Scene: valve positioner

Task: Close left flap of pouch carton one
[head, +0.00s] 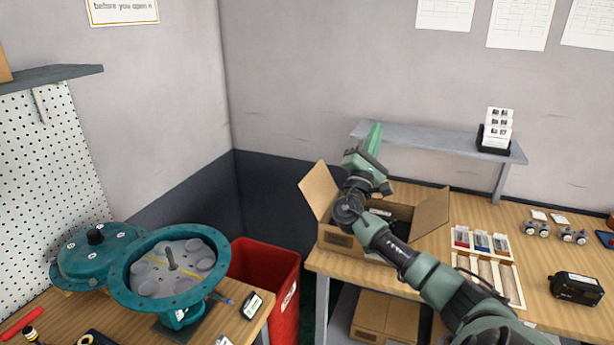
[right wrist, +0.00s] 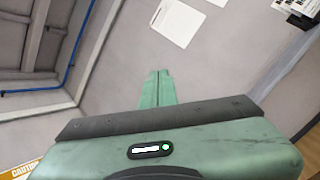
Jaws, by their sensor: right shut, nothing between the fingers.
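The pouch carton (head: 343,238) is an open cardboard box near the left end of the right-hand table. Its left flap (head: 319,189) stands up, tilted outward to the left. Its right flap (head: 431,213) stands up, tilted outward to the right. Dark contents show inside, partly hidden by my right arm. My right gripper (head: 373,135) is above the carton, fingers together and pointing up, apart from the flaps. Its shut green fingers also show in the right wrist view (right wrist: 158,88), with nothing between them. My left gripper is out of view.
A divided tray (head: 454,262) lies right of the carton, with a black device (head: 577,288) beyond it. A grey shelf (head: 415,136) runs behind the carton. A red bin (head: 268,268) stands between the tables. A teal valve housing (head: 150,300) sits on the left table.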

